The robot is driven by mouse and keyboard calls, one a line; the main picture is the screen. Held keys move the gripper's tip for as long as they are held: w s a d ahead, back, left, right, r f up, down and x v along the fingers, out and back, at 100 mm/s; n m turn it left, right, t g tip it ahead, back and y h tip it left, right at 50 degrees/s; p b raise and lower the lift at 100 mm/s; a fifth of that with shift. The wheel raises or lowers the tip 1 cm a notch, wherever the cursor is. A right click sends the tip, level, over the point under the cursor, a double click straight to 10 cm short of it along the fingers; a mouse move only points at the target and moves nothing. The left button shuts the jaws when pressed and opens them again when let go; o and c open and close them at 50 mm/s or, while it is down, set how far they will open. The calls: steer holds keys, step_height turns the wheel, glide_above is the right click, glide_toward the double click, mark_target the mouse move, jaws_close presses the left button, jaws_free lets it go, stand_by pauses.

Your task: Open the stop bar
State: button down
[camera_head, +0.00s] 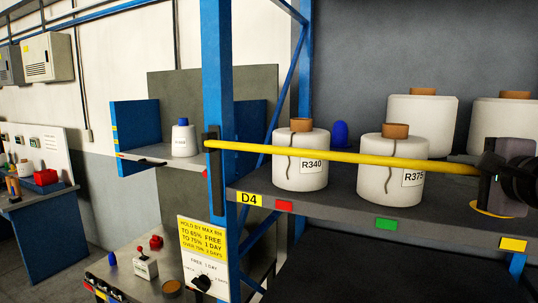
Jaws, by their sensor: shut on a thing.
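The yellow stop bar (350,157) runs across the front of the shelf, in front of the bobbins. Its left end sits at a black bracket (213,155) on the blue upright. My gripper (490,170) is at the right edge of the view, shut on the bar's right end. Behind the bar stand bobbin R340 (300,175) and bobbin R375 (384,185), both white with brown cores.
Two more white bobbins (420,112) stand at the back of the shelf (340,205), with a blue object (340,133) beside them. The blue upright (217,70) bounds the shelf on the left. A yellow notice (203,241) hangs lower down, near a workbench.

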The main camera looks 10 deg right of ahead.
step_height(320, 180, down, 9)
steer(key=b, duration=0.9)
steer(key=shift+r, duration=0.2)
steer(key=c, duration=1.3)
jaws_free()
steer(key=shift+b, duration=0.3)
